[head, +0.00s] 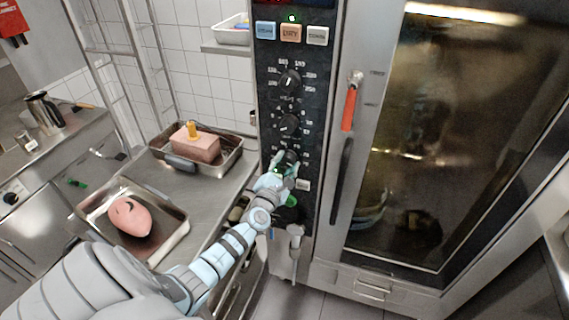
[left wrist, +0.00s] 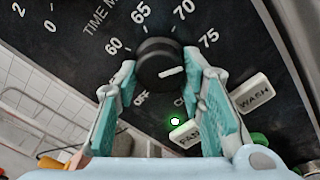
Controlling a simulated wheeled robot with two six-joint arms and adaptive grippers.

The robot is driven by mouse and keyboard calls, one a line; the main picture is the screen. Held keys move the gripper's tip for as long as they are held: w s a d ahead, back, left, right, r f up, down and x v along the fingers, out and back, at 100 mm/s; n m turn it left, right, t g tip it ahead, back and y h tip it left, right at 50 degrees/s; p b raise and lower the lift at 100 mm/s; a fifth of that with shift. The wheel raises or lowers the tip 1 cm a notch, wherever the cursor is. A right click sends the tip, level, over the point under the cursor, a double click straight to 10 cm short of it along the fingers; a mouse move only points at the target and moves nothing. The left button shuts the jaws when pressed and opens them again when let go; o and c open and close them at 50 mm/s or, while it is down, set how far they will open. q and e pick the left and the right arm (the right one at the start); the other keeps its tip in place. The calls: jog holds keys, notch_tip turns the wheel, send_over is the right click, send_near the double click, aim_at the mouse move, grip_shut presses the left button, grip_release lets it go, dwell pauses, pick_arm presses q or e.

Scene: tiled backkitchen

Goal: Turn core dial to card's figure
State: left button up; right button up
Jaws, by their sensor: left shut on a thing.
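The core dial (left wrist: 160,62) is a black round knob on the oven's dark panel, with OFF, 60, 65, 70 and 75 around it. Its white pointer line points right and slightly up in the left wrist view, on the 75 side. My left gripper (left wrist: 159,72) has its teal fingers on both sides of this knob, shut on it. In the head view my left gripper (head: 283,167) covers much of the dial (head: 289,155). I make out no card with a readable figure. My right gripper is not in view.
Two more dials, the upper (head: 290,82) and the middle (head: 289,124), sit above on the panel. A WASH button (left wrist: 251,93) and a lit green lamp (left wrist: 175,121) are near the fingers. The red-orange oven handle (head: 349,108) is to the right. Trays with meat (head: 198,147) stand left.

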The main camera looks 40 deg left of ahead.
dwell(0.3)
pick_arm(q)
jog(key=o, duration=1.1)
jog(key=v, duration=1.2)
